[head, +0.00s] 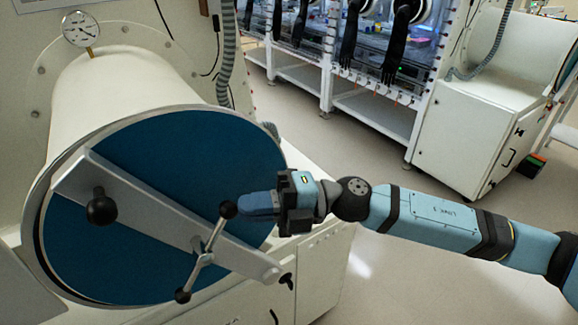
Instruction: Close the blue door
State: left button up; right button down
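The round blue door (165,150) is at the front mouth of the white cylindrical chamber (125,80). A dark line shows along its left rim; I cannot tell whether it sits flush. A grey bar (150,205) crosses its face, with a black knob (101,206) towards the left and a spoked metal handle (206,254) with black ball ends towards the right. My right gripper (243,204) is in front of the door's right part, its blue fingertips beside the handle's upper ball. The fingers overlap in this view, so their opening is unclear. My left gripper is out of view.
A pressure gauge (81,30) stands on top of the chamber. A grey corrugated hose (226,55) hangs behind it. A white cabinet (316,250) is below the door. More gloveboxes with black gloves (395,45) line the back. The floor (410,240) around my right arm looks clear.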

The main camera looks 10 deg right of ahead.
jog(key=a, duration=0.1)
jog(key=s+a+p, duration=0.1)
jog(key=a+f, duration=0.1)
jog(key=shift+s+a, duration=0.15)
jog(key=shift+s, duration=0.1)
dwell(0.4)
